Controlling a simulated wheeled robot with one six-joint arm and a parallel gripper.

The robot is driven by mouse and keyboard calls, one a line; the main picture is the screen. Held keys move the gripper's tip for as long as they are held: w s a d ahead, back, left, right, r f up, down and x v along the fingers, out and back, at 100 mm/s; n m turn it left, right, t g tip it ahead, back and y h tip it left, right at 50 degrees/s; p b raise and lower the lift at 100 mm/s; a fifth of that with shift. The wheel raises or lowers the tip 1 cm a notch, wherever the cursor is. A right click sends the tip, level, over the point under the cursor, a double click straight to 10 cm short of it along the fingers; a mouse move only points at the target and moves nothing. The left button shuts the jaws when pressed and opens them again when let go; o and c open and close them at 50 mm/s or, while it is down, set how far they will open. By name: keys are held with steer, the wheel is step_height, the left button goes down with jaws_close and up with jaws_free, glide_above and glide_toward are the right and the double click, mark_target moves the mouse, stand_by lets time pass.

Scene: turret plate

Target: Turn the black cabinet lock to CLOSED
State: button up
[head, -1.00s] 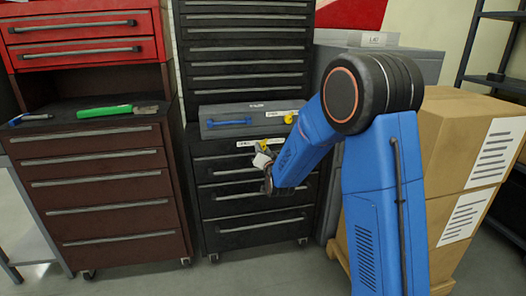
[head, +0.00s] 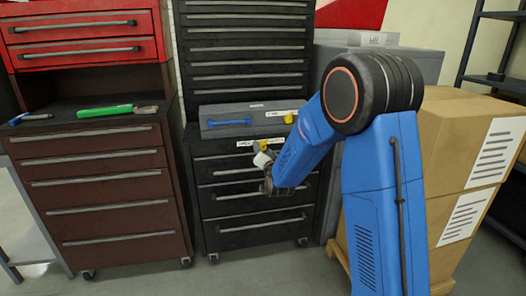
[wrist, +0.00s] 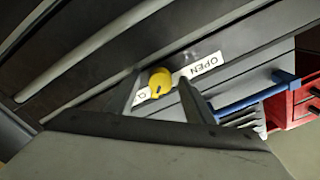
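The black cabinet (head: 225,180) stands in the middle of the head view. In the wrist view the knob (wrist: 161,80) sits between the two fingertips of my gripper (wrist: 159,84). The fingers are apart, one on each side, with gaps visible beside the knob. The word OPEN (wrist: 203,66) reads on the label to its right. The label's other end is mostly hidden by the left finger. A small dark mark shows on the knob's lower left.
A grey box (head: 215,130) with a blue handle (head: 230,122) and another yellow knob (head: 290,118) rests on the cabinet. A brown drawer chest (head: 100,190) stands left, with a green-handled tool (head: 105,110) on top. Cardboard boxes (head: 455,150) stand right.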

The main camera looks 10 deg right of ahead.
steer(key=shift+s, duration=0.1)
steer(key=s, duration=1.7)
steer(key=shift+f, duration=0.2)
steer(key=shift+s, duration=0.1)
steer(key=s+d+n+g, duration=0.3)
steer(key=s+g, duration=0.3)
steer(key=s, duration=1.3)
steer(key=s+d+n+g, duration=0.4)
steer(key=s+g, duration=0.3)
steer(key=s, duration=1.3)
steer(key=shift+r, duration=0.3)
steer(key=shift+d, duration=0.1)
